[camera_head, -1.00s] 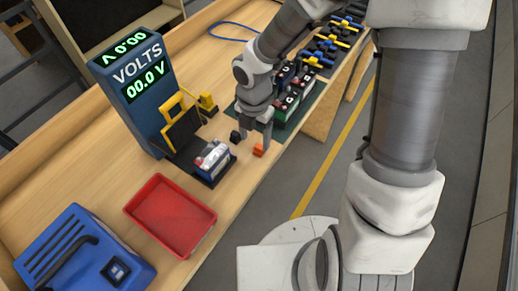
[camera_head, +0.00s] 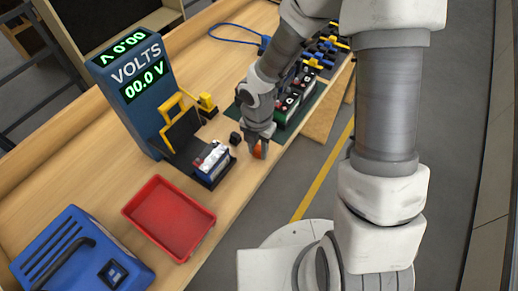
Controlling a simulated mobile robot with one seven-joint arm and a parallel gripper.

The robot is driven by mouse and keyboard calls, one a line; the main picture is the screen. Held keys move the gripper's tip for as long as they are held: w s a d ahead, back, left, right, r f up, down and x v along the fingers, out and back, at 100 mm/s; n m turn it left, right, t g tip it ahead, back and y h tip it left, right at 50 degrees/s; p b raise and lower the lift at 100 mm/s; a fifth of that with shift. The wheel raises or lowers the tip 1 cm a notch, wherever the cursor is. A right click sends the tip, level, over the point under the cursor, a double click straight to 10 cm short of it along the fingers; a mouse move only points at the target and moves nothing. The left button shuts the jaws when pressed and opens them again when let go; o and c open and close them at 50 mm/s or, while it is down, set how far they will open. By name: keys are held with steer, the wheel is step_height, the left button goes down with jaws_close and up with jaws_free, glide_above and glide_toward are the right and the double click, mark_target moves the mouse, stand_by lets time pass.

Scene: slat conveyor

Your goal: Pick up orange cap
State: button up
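The orange cap (camera_head: 258,152) is a small block on the wooden bench, right of the battery and near the bench's front edge. My gripper (camera_head: 256,149) points down at it from above. The fingers are at the cap and partly cover it. The view is too small to tell whether the fingers are apart or closed on it. A small black cap (camera_head: 235,138) lies just left of my gripper.
A battery (camera_head: 213,160) sits on a black holder by the blue volts meter (camera_head: 138,90). A red tray (camera_head: 170,218) and a blue case (camera_head: 82,255) stand at the lower left. A green mat (camera_head: 283,134) with several batteries lies behind my gripper.

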jaws_close()
